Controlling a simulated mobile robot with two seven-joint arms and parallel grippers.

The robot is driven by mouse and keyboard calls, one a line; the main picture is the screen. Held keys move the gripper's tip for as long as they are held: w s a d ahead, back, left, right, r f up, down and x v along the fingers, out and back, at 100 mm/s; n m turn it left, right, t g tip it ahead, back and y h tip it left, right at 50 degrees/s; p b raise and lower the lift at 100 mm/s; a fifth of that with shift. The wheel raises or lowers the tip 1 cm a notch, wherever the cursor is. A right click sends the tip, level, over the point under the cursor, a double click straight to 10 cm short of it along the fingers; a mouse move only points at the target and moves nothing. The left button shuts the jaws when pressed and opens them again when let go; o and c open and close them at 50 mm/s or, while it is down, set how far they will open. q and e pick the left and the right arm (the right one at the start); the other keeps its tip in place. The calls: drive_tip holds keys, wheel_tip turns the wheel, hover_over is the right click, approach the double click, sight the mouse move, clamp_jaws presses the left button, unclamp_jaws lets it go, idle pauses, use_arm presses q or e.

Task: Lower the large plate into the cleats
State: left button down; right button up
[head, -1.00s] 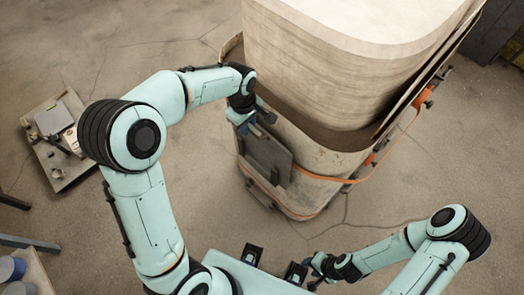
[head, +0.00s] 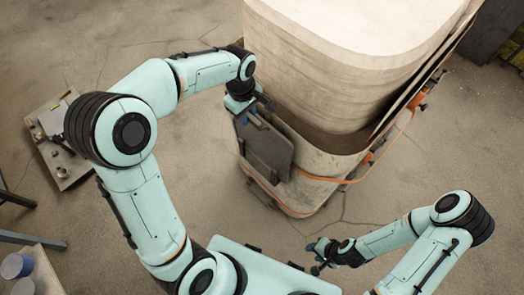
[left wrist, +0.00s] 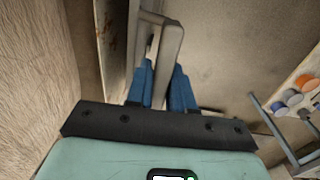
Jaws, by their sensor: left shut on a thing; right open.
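The large plate (head: 268,150) is a dark grey, roughly square panel. It hangs nearly upright against the near left side of the tall pale mould (head: 320,50). My left gripper (head: 250,112) is at its top edge. In the left wrist view, the blue fingers of my left gripper (left wrist: 164,85) are shut on the plate's grey handle (left wrist: 174,42). Below the plate, a dark ledge (head: 262,193) shows on the mould's side; I cannot tell whether it is the cleats or whether the plate touches it. My right gripper (head: 316,255) is open and empty, low on the right.
An orange strap (head: 345,181) runs around the mould's lower casing. A low board with tools (head: 62,170) lies on the floor at left, partly behind my left arm. A table with cups (head: 30,270) stands at lower left. The floor between is clear.

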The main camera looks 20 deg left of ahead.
use_arm(q)
drive_tip(key=shift+w+r+p, duration=0.2)
drive_tip(key=shift+r+p, duration=0.95)
drive_tip(key=shift+r, duration=4.25)
drive_tip(key=shift+s, duration=0.1)
use_arm(e)
drive_tip(key=shift+t, duration=0.3)
drive_tip(key=w+r, duration=0.3)
drive_tip(key=w, duration=0.1)
drive_tip(key=shift+r, duration=0.3)
drive_tip(key=shift+s, duration=0.15)
